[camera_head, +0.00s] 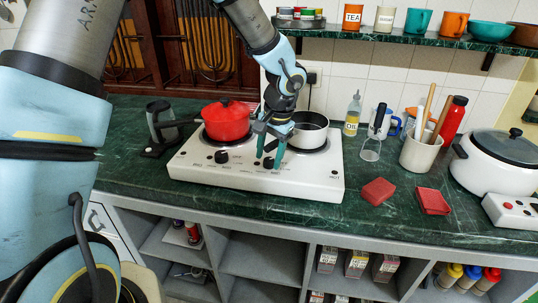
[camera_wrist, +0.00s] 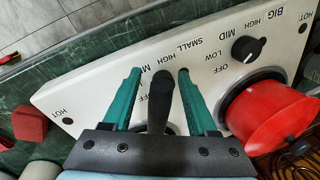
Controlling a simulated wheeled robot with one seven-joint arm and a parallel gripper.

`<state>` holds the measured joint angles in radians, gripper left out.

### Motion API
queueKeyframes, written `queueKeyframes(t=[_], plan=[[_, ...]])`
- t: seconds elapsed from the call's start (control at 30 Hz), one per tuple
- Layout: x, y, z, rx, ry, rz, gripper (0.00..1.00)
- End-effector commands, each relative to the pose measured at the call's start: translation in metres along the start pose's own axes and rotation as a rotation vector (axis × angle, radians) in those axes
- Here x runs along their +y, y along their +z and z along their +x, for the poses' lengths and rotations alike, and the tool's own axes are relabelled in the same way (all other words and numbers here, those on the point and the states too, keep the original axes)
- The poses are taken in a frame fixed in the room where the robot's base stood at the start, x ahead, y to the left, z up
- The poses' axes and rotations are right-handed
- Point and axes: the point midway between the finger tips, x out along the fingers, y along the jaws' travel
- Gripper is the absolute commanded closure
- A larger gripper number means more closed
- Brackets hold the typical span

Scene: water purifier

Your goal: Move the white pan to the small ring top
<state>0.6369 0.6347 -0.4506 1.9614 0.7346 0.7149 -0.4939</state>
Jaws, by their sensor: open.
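The white pan (camera_head: 311,137) is at the right rear of the white two-ring stove (camera_head: 210,170), over or partly over the right, small ring (camera_head: 318,149); I cannot tell if it is centred. My gripper (camera_head: 269,158) is open, pointing down just left of the pan. In the wrist view, a dark bar like a pan handle (camera_wrist: 161,98) lies between the open fingers (camera_wrist: 158,76). It looks apart from both fingers. The gripper body hides most of the pan and ring there.
A red pot (camera_head: 227,121) stands on the left, big ring; it also shows in the wrist view (camera_wrist: 272,116). Red blocks (camera_head: 378,191) lie on the green counter (camera_head: 130,180).

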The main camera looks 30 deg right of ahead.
Motion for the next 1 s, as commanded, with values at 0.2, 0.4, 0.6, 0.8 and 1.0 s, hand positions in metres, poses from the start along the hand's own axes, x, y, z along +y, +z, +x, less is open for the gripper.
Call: queueKeyframes(t=[0.2,0.4,0.6,0.8,1.0], plan=[[0.000,-0.001,-0.006,0.002,-0.001,-0.002,0.41],[-0.001,-0.002,-0.039,0.006,-0.002,-0.003,0.41],[-0.001,-0.001,-0.081,0.006,-0.002,-0.003,0.41],[0.000,-0.001,-0.110,0.003,-0.001,-0.002,0.41],[0.000,0.000,-0.120,0.001,0.001,0.000,0.41]])
